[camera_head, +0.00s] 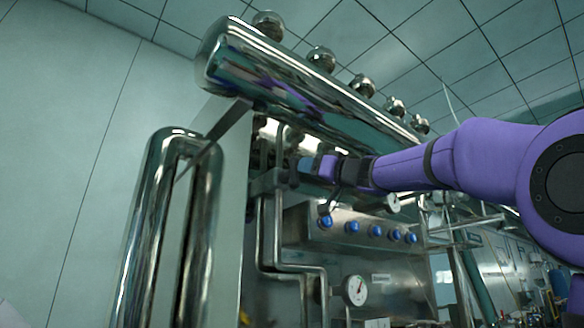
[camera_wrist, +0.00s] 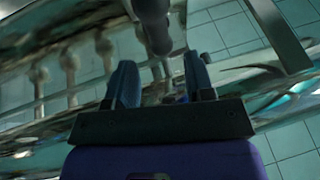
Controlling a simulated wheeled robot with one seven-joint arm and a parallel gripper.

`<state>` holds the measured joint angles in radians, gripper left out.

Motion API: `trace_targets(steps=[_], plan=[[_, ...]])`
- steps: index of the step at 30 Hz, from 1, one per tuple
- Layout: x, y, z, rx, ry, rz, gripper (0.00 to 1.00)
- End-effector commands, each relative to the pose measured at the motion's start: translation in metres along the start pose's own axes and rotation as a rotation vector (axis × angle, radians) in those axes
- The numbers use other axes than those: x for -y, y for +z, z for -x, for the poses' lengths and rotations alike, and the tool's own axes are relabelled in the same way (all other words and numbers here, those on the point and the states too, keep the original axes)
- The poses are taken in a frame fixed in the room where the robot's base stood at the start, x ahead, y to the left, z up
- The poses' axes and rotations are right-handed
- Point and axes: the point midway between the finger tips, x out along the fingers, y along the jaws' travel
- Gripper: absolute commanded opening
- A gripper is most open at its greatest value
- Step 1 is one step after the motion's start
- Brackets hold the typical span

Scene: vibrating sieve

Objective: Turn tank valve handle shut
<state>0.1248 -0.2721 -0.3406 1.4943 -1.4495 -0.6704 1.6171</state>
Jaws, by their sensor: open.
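My gripper (camera_head: 300,164) is at the end of my purple arm, beside the pipework under the large shiny horizontal tank (camera_head: 310,85). In the wrist view its two dark blue fingers (camera_wrist: 160,72) stand apart, with a clear gap between them. A dark rounded rod (camera_wrist: 152,22) shows just beyond the gap, near the upper middle. It may be the valve handle, but I cannot tell for sure. No grip on anything is visible. In the head view, the area in front of the fingers is dark and partly hidden by my gripper, so contact cannot be told.
A dark flat strip (camera_head: 225,126) slants down left from the tank; a similar strip (camera_wrist: 276,35) shows at the wrist view's upper right. Below my gripper are a panel with several blue knobs (camera_head: 351,227), a round gauge (camera_head: 355,290) and bent pipes (camera_head: 277,235). A looped metal pipe (camera_head: 140,230) stands left.

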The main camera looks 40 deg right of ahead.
Motion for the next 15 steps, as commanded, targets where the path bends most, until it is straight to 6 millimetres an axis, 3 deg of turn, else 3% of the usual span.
trace_targets(steps=[6,15], plan=[[0.000,0.001,-0.039,0.000,-0.001,0.000,0.49],[0.000,0.000,-0.066,-0.001,0.001,0.000,0.49]])
